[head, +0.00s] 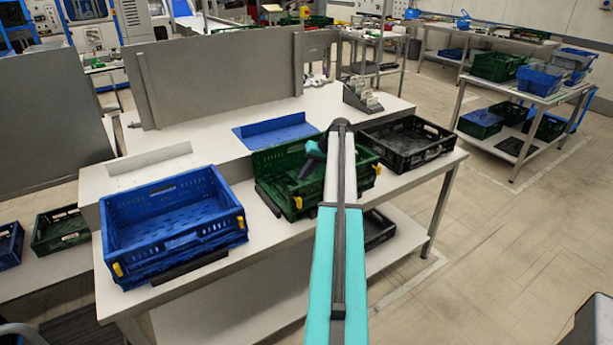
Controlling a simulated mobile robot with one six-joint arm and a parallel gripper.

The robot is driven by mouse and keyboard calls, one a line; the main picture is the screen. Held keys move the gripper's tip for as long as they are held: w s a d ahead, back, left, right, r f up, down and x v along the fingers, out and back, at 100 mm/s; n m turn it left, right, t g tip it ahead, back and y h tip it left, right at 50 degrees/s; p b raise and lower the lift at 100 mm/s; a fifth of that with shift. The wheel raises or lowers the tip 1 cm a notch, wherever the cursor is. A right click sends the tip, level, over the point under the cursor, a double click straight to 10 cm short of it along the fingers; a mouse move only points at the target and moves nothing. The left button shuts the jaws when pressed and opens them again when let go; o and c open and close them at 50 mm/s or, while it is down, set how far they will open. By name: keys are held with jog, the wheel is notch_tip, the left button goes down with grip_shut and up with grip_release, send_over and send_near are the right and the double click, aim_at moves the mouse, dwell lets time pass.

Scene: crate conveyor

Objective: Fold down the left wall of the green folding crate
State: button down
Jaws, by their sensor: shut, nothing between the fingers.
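The green folding crate (282,158) stands on the white table, right of the blue crate. Its back wall is upright, and yellow latches show at its front and right corners. Its left wall (268,190) shows at the left end, but I cannot tell clearly how far it is tilted. My arm reaches across the crate from the front and hides much of its middle and right.
A blue crate (225,216) with yellow latches stands close on the left. A black crate (436,153) lies to the right. A blue tray (275,131) and a small grey holder (361,96) sit behind.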

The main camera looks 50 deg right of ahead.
jog(key=s+d+r+b, duration=0.1)
jog(key=s+d+r, duration=0.5)
jog(key=r, duration=0.1)
jog(key=shift+s+d+r+b, duration=0.2)
jog(key=shift+s+d+b, duration=0.05)
jog(key=shift+b, duration=0.15)
dwell(0.8)
